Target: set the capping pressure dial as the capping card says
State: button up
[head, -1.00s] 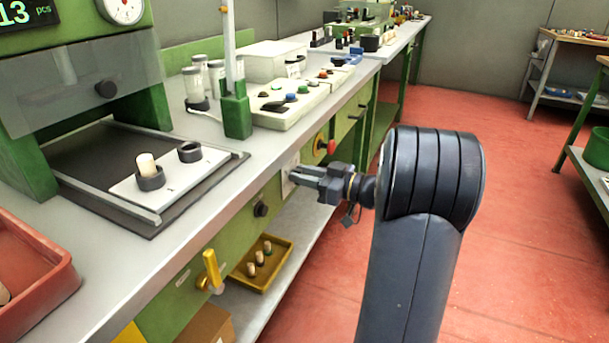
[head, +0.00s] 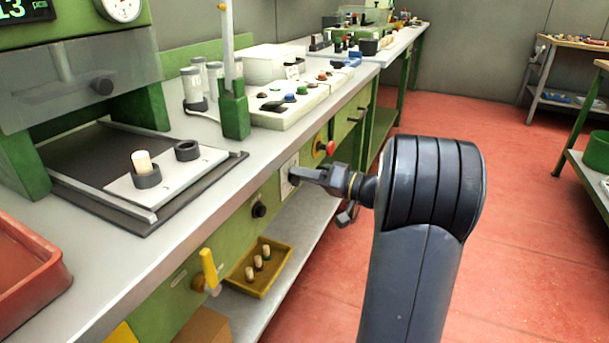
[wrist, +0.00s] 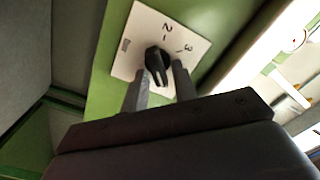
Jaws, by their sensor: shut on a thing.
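The capping pressure dial shows in the wrist view as a black knob (wrist: 156,62) on a white plate (wrist: 130,40) with tick marks and the numbers 2 and 3. I cannot tell which mark the knob points at. My gripper (wrist: 161,76) is shut on the knob, one finger on each side. In the head view the gripper (head: 297,174) reaches to the dial's white plate (head: 287,185) on the green bench front, and hides the knob. I cannot make out a capping card.
A black knob (head: 259,209), a yellow-handled lever (head: 209,268) and a red knob (head: 330,148) stick out of the bench front nearby. A yellow tray (head: 261,285) of corks sits on the shelf below.

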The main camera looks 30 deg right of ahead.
jog(key=m+p, duration=0.1)
jog(key=m, duration=0.2)
jog(key=m+p, duration=0.2)
jog(key=m, duration=0.2)
jog(key=f+m+p, duration=0.1)
jog(key=m, duration=0.2)
jog(key=shift+d+p, duration=0.1)
jog(key=shift+p, duration=0.25)
jog(key=shift+m, duration=0.4)
jog(key=o, duration=0.7)
jog(key=p+v, duration=0.2)
jog(key=v, duration=0.8)
jog(key=shift+s+d, duration=0.25)
jog(key=shift+d, duration=0.05)
